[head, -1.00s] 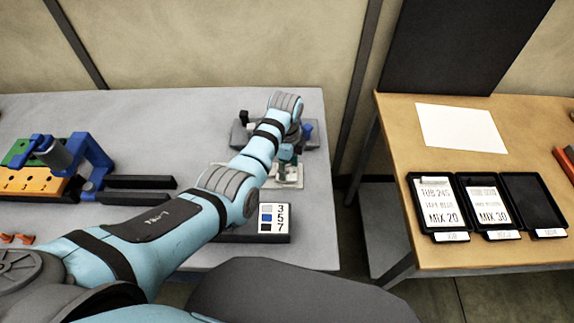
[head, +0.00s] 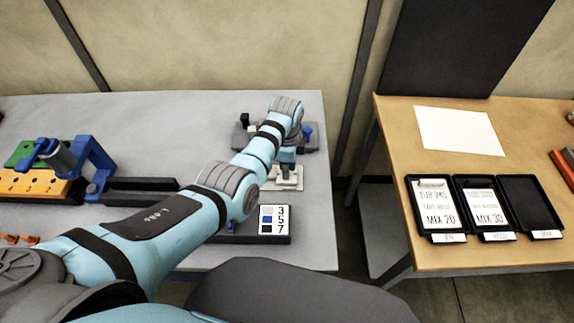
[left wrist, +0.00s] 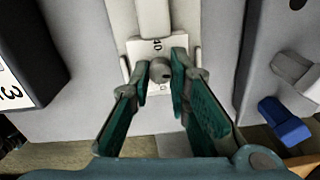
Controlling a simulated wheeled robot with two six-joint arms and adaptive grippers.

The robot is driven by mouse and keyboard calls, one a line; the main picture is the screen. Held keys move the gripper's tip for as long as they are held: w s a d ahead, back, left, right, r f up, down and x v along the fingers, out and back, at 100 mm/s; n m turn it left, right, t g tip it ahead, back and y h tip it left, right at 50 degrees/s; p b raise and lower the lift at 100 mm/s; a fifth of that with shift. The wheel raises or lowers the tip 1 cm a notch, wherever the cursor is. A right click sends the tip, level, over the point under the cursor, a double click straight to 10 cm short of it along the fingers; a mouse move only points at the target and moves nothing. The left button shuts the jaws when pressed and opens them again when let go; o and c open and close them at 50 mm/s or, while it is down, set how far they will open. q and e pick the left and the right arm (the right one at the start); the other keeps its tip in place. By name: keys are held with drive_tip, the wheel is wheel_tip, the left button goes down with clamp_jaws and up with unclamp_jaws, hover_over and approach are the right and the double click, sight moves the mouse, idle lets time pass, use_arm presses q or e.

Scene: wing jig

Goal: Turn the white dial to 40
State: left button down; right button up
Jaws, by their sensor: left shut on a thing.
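The white dial's plate (head: 286,178) lies on the grey table, partly behind my left arm in the head view. In the left wrist view the white plate (left wrist: 132,47) carries printed marks, one looking like 40. A round grey-beige knob (left wrist: 160,70) stands on it. My left gripper (left wrist: 161,79) has its teal-lined fingers on both sides of this knob and is shut on it. In the head view my left gripper (head: 286,156) is small and partly hidden by its wrist. The pointer's exact reading is too small to tell. My right gripper is not in view.
A black block with 3, 5, 7 (head: 272,221) lies in front of the dial. A grey fixture with a blue lever (head: 307,133) stands behind it. A blue clamp (head: 95,168) and orange block (head: 30,184) sit left. A wooden table (head: 400,125) with black trays stands right.

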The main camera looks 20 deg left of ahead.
use_arm(q)
drive_tip(key=shift+n+p, duration=0.45)
drive_tip(key=shift+n, duration=1.05)
drive_tip(key=c, duration=1.5)
unclamp_jaws()
drive_tip(key=shift+w, duration=0.15)
wheel_tip(320, 180, up, 12)
drive_tip(key=shift+f, duration=0.1)
